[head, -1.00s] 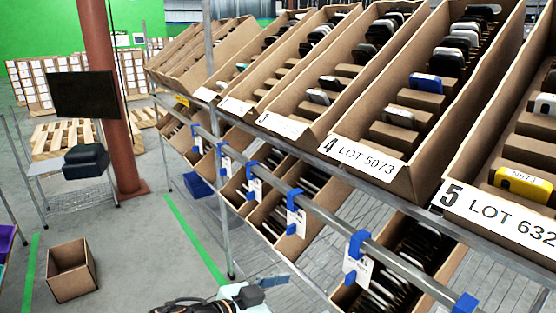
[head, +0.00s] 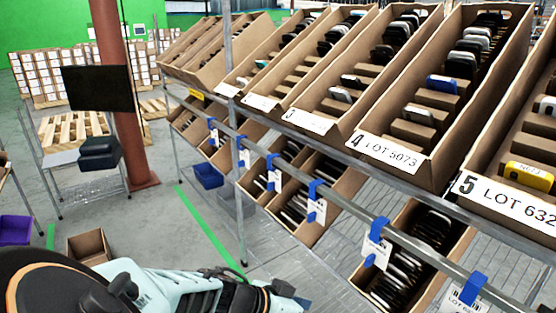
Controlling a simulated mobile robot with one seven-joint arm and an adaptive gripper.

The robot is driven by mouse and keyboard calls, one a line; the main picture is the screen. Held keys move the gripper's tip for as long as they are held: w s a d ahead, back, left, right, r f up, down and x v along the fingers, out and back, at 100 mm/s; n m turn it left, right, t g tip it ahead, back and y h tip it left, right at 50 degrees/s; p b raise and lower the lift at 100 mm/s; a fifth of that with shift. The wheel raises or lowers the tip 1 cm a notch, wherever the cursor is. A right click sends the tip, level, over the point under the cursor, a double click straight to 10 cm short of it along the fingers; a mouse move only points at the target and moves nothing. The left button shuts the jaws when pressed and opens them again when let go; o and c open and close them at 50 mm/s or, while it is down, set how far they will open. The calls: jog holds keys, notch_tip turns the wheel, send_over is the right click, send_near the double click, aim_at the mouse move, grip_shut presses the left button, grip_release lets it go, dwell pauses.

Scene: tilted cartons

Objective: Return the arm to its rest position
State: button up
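My arm shows at the bottom left, with a large dark joint with an orange ring, a pale teal link and a darker section with cables. I cannot make out any gripper fingers in the head view, and nothing held shows. The arm is in front of the tilted cartons (head: 330,125) and lower in the picture than their upper row.
Cartons with phone-like items fill the metal rack, including LOT 5073 (head: 391,152) and one with a yellow item (head: 528,176). A rail with blue clips (head: 380,228) runs below. A brown box (head: 90,246) and purple bin (head: 15,229) stand left. Floor (head: 160,228) is open between.

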jog(key=s+d+r+n+y+p, duration=0.1)
jog(key=r+p, duration=0.4)
jog(key=r, duration=0.6)
jog(key=s+d+r+n+t+y+p, duration=0.1)
jog(key=s+r+n+y+p, duration=0.3)
jog(key=r, duration=0.8)
jog(key=s+d+r+n+t+y+p, duration=0.1)
jog(key=r+n+y+p, duration=0.3)
jog(key=r+p, duration=0.4)
notch_tip(320, 180, up, 4)
jog(key=shift+s+d+r+n, duration=0.25)
jog(key=shift+s+d+n, duration=0.05)
jog(key=shift+s+d, duration=0.4)
